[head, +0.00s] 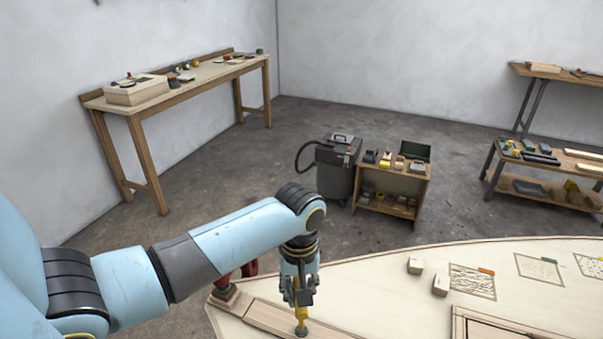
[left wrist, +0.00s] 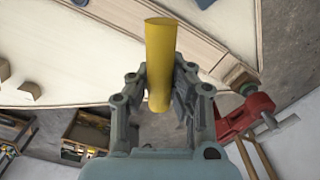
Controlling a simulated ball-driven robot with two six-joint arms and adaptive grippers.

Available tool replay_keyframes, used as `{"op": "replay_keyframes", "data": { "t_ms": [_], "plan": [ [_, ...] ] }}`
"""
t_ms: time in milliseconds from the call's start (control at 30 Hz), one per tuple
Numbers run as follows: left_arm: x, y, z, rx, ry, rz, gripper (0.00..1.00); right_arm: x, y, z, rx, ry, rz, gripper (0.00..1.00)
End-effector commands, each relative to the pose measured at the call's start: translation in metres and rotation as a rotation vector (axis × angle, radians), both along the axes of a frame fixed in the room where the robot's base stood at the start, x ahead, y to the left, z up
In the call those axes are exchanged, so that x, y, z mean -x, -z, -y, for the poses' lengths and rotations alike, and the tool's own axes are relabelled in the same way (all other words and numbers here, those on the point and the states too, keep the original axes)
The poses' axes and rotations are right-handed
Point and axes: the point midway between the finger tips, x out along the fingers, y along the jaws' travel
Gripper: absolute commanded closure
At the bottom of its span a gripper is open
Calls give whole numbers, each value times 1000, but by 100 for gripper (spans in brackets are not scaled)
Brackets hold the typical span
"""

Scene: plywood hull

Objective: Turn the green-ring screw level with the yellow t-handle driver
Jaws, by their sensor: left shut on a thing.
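My left gripper (head: 298,297) points down over the plywood hull (head: 400,300) and is shut on the yellow t-handle driver (head: 301,316). In the left wrist view, the yellow handle (left wrist: 160,62) stands between the two fingers of the gripper (left wrist: 155,95). In the head view the driver's lower end meets a green ring (head: 301,332) on a wooden strip of the hull. The screw itself is hidden under the driver, and I cannot tell how level it sits. My right gripper is not in view.
A red clamp (left wrist: 245,112) grips the hull edge close beside my gripper. Two small wooden blocks (head: 440,284) stand on the hull to the right. A dark vacuum bin (head: 336,172) and a low cart (head: 395,185) stand beyond the hull. Workbenches stand farther back.

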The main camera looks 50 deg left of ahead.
Motion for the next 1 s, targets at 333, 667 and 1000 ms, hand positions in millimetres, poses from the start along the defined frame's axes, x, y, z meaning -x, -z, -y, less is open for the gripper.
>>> {"op": "replay_keyframes", "data": {
  "t_ms": [333,667,1000],
  "plan": [
    [0,0,0,0,3,0,100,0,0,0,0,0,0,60],
    [0,1,-1,0,4,0,100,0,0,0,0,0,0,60],
    [0,10,0,1,4,1,100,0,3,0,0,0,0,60]
  ]
}}
